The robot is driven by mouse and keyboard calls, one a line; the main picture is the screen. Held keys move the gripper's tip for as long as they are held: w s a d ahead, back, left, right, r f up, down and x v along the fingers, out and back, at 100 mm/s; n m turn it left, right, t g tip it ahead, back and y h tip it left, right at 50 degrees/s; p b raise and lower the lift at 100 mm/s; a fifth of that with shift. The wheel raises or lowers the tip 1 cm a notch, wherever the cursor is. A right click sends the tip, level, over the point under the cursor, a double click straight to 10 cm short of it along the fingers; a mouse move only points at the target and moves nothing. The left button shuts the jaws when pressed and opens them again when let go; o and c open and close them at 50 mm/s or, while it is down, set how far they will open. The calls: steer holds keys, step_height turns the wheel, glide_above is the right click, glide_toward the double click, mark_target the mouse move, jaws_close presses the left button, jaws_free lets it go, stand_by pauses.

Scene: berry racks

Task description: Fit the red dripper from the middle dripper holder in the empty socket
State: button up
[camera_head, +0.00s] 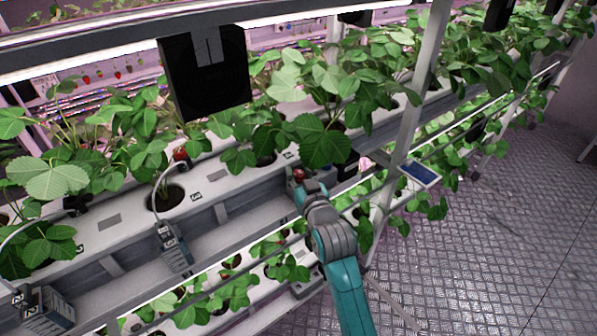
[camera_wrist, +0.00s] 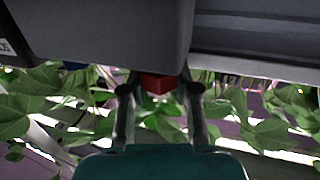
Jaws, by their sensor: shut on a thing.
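My gripper (camera_wrist: 160,88) is shut on a small red piece, likely the red dripper (camera_wrist: 157,84), which shows between its two fingers in the wrist view. A dark grey body (camera_wrist: 110,30) just above hides the dripper's upper part. In the head view my gripper (camera_head: 300,184) is at the front edge of the white trough, with the red piece (camera_head: 298,174) at its tip. A grey dripper holder (camera_head: 173,250) hangs on the trough front at centre left, and another holder (camera_head: 45,308) is at the lower left. I cannot make out the empty socket.
The white trough (camera_head: 120,228) carries leafy plants in round holes, with leaves overhanging near my gripper. Another red item (camera_head: 180,153) is among the plants. A slanted metal post (camera_head: 405,125) and a small tablet-like panel (camera_head: 419,174) stand right of my gripper. The metal floor (camera_head: 500,240) at right is clear.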

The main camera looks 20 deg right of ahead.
steer(key=o, duration=0.9)
steer(key=shift+o, duration=0.2)
steer(key=shift+s, duration=0.1)
steer(key=s, duration=1.2)
steer(key=s+f+g, duration=0.1)
steer(key=s+f, duration=0.5)
steer(key=s, duration=0.3)
steer(key=s+f, duration=0.6)
steer(key=s, duration=0.4)
steer(key=s+r+g, duration=0.1)
steer(key=s, duration=2.1)
steer(key=shift+s+g, duration=0.25)
steer(key=shift+g, duration=0.05)
